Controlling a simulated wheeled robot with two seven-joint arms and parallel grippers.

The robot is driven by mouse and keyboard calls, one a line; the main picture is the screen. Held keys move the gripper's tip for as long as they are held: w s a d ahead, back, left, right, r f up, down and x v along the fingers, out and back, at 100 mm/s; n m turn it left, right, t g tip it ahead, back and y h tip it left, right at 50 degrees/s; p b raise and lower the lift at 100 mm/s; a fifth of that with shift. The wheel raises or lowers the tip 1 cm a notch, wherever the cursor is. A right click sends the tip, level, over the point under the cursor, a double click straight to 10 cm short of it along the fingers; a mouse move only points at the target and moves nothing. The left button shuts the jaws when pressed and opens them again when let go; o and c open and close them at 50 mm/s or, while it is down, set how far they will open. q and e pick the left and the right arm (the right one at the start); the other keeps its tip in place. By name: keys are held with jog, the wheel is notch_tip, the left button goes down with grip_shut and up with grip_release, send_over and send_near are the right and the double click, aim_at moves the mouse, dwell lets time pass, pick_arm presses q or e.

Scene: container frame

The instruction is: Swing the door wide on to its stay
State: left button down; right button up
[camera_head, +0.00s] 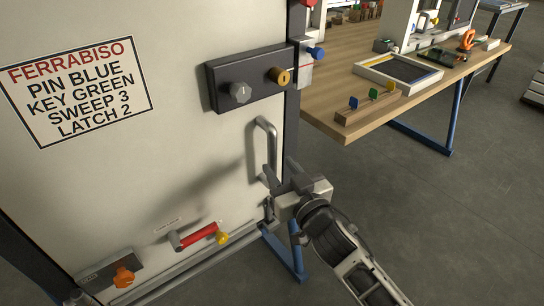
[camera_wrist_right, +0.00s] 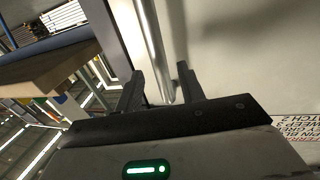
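The door (camera_head: 190,140) is a large pale panel filling the left of the head view. Its grey D-shaped pull handle (camera_head: 268,140) stands upright near the right edge. My right gripper (camera_head: 270,178) is at the handle's lower end. In the right wrist view the handle bar (camera_wrist_right: 152,45) runs between the two spread fingers (camera_wrist_right: 162,85), with gaps showing beside it, so the gripper looks open. I cannot tell whether the door stands slightly ajar. I cannot identify the stay for certain. My left gripper is out of view.
A dark lock plate (camera_head: 250,78) carries a grey knob and a brass one. Low on the door are a red bar (camera_head: 197,236), a yellow knob (camera_head: 222,237) and an orange knob (camera_head: 124,276). A wooden bench (camera_head: 340,95) stands right; floor before it is clear.

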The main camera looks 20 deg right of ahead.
aim_at(274, 160)
jog(key=w, duration=0.4)
jog(key=shift+w+a, duration=0.35)
jog(key=shift+w, duration=0.05)
grip_shut()
jog(key=shift+s, duration=0.1)
